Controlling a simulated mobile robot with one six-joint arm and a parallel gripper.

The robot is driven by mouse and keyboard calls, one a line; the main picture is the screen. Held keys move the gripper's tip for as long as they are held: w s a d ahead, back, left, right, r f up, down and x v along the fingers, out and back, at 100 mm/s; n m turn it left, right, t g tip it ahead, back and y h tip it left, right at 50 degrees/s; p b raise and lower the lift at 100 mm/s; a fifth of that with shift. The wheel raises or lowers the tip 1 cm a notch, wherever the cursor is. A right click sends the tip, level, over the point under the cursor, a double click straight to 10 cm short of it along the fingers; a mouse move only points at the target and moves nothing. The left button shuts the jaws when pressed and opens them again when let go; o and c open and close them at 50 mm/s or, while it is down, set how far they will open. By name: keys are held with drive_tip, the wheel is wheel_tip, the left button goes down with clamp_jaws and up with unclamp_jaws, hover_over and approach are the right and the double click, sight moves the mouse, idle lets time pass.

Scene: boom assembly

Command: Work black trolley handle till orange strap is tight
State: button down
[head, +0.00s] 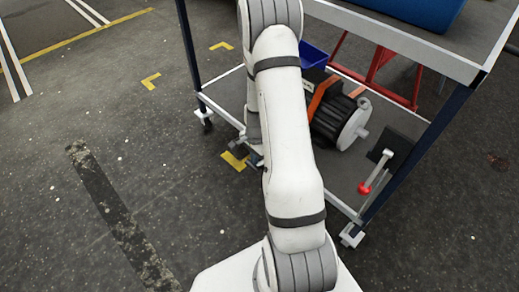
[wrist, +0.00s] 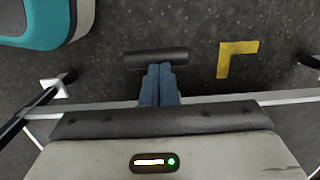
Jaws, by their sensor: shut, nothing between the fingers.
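My gripper (wrist: 160,68) shows in the wrist view with its two blue fingers shut together and nothing between them. A short black bar, apparently the black handle (wrist: 136,60), lies crosswise just beyond the fingertips. The fingertips overlap its lower edge in the picture; I cannot tell whether they touch it. In the head view my arm hides most of the gripper and the handle. The orange strap (head: 321,92) runs over a black ribbed motor (head: 329,118) on the trolley's lower shelf. My arm hides part of the strap, and I cannot tell how tight it is.
The trolley (head: 402,34) has dark posts and a pale-rimmed upper shelf. On its lower shelf are a blue bin (head: 313,54), a red frame (head: 384,62) and a lever with a red knob (head: 365,188). Yellow floor marks (wrist: 232,53) lie nearby. Floor at left is clear.

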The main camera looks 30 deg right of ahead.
drive_tip(key=s+a+f+b, duration=0.1)
drive_tip(key=a+f+b, duration=0.1)
drive_tip(key=f, duration=0.5)
drive_tip(key=shift+a+f, duration=0.3)
drive_tip(key=shift+a, duration=0.2)
drive_tip(key=shift+s+f+b, duration=0.1)
drive_tip(key=shift+f+b, duration=0.05)
drive_tip(key=shift+b, duration=0.15)
drive_tip(key=a+r+p, duration=0.3)
drive_tip(key=r, duration=0.3)
drive_tip(key=s+a+r+p, duration=0.1)
drive_tip(key=a+r+p, duration=0.1)
drive_tip(key=r+p, duration=0.2)
wheel_tip(320, 180, up, 2)
drive_tip(key=shift+s+a+r, duration=0.15)
drive_tip(key=shift+s+a, duration=0.05)
drive_tip(key=shift+a, duration=0.2)
